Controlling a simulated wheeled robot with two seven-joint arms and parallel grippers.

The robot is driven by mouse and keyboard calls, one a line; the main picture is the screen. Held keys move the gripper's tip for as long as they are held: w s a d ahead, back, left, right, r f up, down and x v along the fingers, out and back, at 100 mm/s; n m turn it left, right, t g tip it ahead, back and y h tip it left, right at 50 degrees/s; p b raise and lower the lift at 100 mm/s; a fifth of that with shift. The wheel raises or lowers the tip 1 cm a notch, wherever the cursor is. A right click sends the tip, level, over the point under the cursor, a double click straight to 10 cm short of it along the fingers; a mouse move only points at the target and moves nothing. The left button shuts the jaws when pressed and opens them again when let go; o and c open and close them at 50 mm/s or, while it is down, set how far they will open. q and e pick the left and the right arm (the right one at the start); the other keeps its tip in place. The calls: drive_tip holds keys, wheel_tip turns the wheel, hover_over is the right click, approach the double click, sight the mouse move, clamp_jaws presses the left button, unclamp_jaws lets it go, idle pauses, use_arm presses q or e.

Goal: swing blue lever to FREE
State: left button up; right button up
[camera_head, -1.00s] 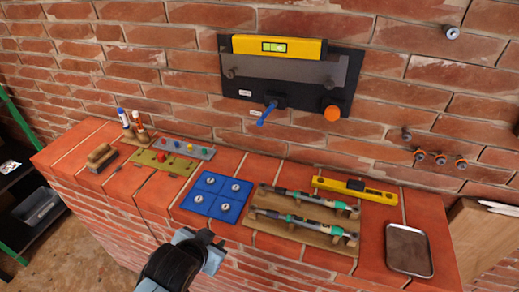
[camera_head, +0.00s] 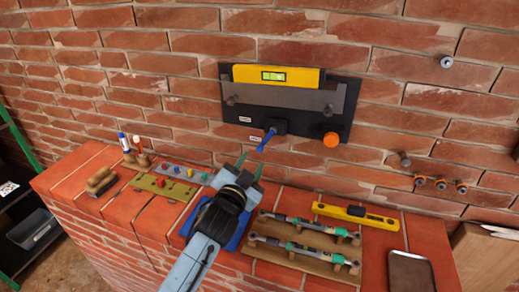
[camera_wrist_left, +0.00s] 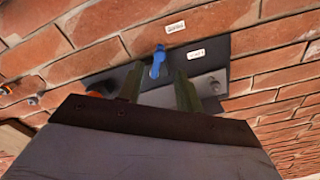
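The blue lever (camera_head: 267,138) sticks out of a dark block on the black wall panel (camera_head: 350,105), pointing down and left. Two small white labels are on the panel and wall left of it; I cannot read them. My left gripper (camera_head: 250,168) is open and empty, just below and left of the lever, pointing up at it. In the left wrist view the lever (camera_wrist_left: 158,62) shows beyond and between the two fingers (camera_wrist_left: 158,88), apart from them as far as I can see. My right gripper is not in view.
Above the lever a yellow level (camera_head: 280,76) sits on a grey plate. An orange knob (camera_head: 331,140) is right of the lever. On the brick ledge below are a blue mat (camera_head: 236,238), torque tools on a wooden rack (camera_head: 300,273), another yellow level (camera_head: 355,215) and a metal tray (camera_head: 410,272).

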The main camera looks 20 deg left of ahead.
sight(259, 151)
use_arm(q)
drive_tip(key=w, duration=0.7)
drive_tip(key=shift+w+d, duration=0.15)
drive_tip(key=shift+w, duration=0.15)
drive_tip(key=shift+c, duration=0.4)
